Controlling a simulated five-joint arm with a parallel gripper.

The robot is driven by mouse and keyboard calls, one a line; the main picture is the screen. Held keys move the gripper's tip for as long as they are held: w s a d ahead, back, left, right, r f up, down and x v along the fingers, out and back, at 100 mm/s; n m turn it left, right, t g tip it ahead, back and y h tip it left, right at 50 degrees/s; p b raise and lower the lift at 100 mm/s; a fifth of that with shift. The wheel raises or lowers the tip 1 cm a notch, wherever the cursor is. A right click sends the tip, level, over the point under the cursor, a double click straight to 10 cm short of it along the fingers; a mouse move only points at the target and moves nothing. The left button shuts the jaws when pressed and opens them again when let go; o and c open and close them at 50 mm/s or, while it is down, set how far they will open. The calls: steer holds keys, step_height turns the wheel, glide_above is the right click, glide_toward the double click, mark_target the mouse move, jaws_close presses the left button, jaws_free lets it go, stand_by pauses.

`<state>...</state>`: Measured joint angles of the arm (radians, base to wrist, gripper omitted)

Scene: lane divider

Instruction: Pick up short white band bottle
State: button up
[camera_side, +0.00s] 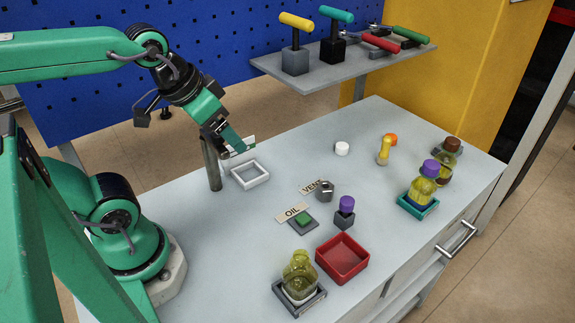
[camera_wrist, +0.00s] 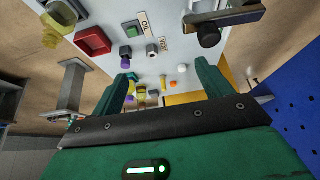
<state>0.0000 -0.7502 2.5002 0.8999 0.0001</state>
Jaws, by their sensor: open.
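A short, wide bottle (camera_side: 299,268) with yellow-green contents stands uncapped in a dark square tray (camera_side: 316,301) at the front of the table. A pale band shows near its base. It also shows at the upper left of the wrist view (camera_wrist: 57,22). Two other bottles stand at the right: a purple-capped one (camera_side: 422,188) in a teal tray (camera_side: 412,210), and a brown-capped one (camera_side: 446,166) behind it. My gripper (camera_side: 238,146) is open and empty, raised above the table's back left, well away from the bottles. Its two fingers (camera_wrist: 166,70) frame the wrist view.
A red tray (camera_side: 342,263) is beside the short bottle. A purple-capped block (camera_side: 345,214), OIL and VENT labels, a green button (camera_side: 303,218) and a metal nut (camera_side: 324,190) occupy the middle. A white square frame (camera_side: 250,174) and grey post (camera_side: 211,164) are near my gripper. A tool shelf (camera_side: 345,68) overhangs behind.

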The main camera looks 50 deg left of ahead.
steer(key=shift+d, duration=0.1)
steer(key=g, duration=0.6)
glide_above(300, 269)
steer(key=f, duration=1)
steer(key=shift+w+a+f, duration=0.3)
steer(key=shift+w+a, duration=0.1)
steer(key=shift+a+f, duration=0.1)
steer(key=shift+f, duration=3.8)
steer(key=c, duration=1.1)
